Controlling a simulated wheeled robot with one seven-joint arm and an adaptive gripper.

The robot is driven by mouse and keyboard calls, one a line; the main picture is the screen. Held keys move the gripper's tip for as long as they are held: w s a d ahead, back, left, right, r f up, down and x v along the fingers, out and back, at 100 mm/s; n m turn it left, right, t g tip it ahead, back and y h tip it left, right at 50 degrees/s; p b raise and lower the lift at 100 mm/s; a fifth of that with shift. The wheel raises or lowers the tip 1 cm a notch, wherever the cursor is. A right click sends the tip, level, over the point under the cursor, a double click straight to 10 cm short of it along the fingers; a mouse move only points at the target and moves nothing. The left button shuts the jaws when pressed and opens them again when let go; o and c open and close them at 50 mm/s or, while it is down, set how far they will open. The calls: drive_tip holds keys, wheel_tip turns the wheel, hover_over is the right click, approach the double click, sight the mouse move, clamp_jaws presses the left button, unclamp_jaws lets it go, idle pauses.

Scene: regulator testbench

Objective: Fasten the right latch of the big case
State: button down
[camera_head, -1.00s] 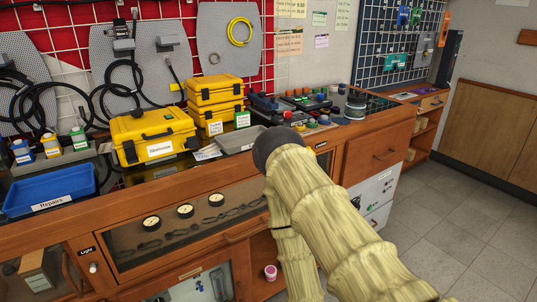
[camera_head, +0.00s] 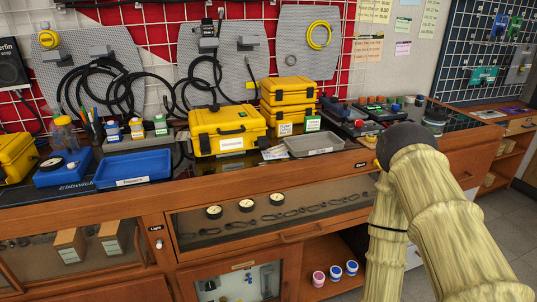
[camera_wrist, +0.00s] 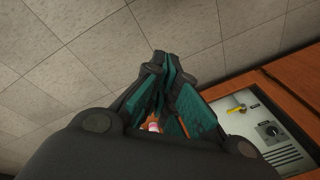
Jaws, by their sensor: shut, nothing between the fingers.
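The big yellow case (camera_head: 228,132) stands on the workbench in the head view, with a black handle and a white label on its front. Its lid looks down, but its latches are too small to tell whether they are fastened. My gripper (camera_wrist: 164,62) shows only in the wrist view, its teal-padded fingers shut and empty above the tiled floor beside the wooden cabinet. My arm rises at the right of the head view, well to the right of the case. The case is not in the wrist view.
Two smaller yellow cases (camera_head: 288,98) are stacked right of the big case. A grey tray (camera_head: 316,145) lies right of its front and a blue tray (camera_head: 134,170) to its left. Another yellow case (camera_head: 16,156) is at the left edge. Tiled floor (camera_head: 492,220) is clear at right.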

drive_tip(key=w+a+r+m+t+y+p, duration=0.1)
drive_tip(key=w+a+r+m+t+p, duration=0.1)
drive_tip(key=w+a+r+m, duration=0.35)
drive_tip(key=w+a+r+m+t+y+p, duration=0.1)
drive_tip(key=w+a+r+m+t+p, duration=0.15)
drive_tip(key=w+r, duration=0.45)
drive_tip(key=m+t+y+p, duration=0.1)
drive_tip(key=m+t+p, duration=0.65)
drive_tip(key=m, duration=1.25)
approach(269, 168)
wheel_tip(269, 168, up, 4)
drive_tip(key=shift+s+f+b, duration=0.1)
drive_tip(key=shift+f+b, duration=0.1)
drive_tip(key=shift+b, duration=0.25)
drive_tip(key=shift+p+x, duration=0.85)
drive_tip(key=shift+x, duration=4.2)
drive_tip(key=shift+r, duration=0.15)
